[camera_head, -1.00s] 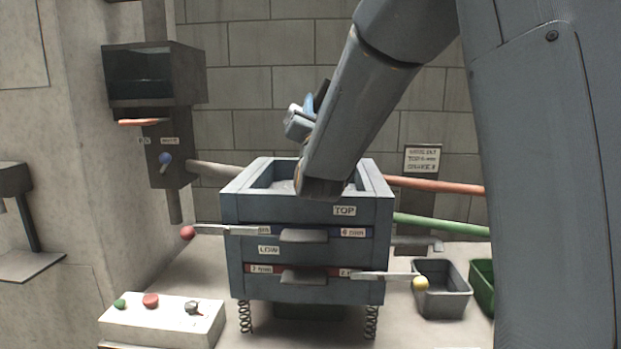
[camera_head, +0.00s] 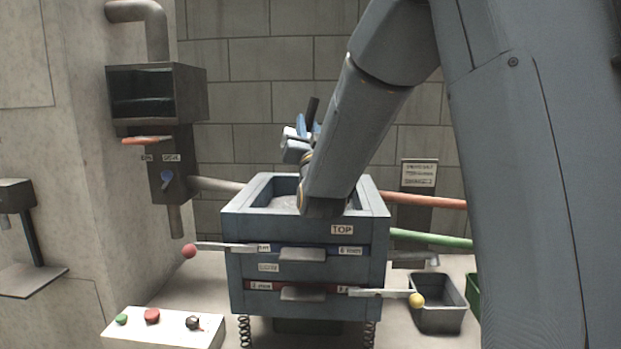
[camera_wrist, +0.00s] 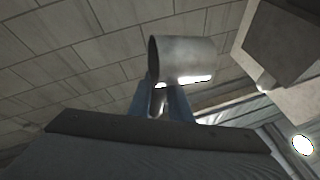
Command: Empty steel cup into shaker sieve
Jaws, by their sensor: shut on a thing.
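The steel cup (camera_wrist: 185,58) shows in the wrist view, with its dark open mouth toward the left of the picture. My gripper (camera_wrist: 165,98) is shut on it; the blue-grey fingers meet the cup's lower side. In the head view my gripper (camera_head: 300,145) is above the back of the shaker (camera_head: 305,255), partly behind my own arm. I cannot make out the cup clearly there, nor its contents. The shaker's open top box, labelled TOP, holds the sieve (camera_head: 285,203), a pale grey surface partly hidden by my wrist.
A control box (camera_head: 163,328) stands front left, a grey bin (camera_head: 438,305) at right. A dark hopper (camera_head: 157,95) hangs on the left wall, with pipes behind.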

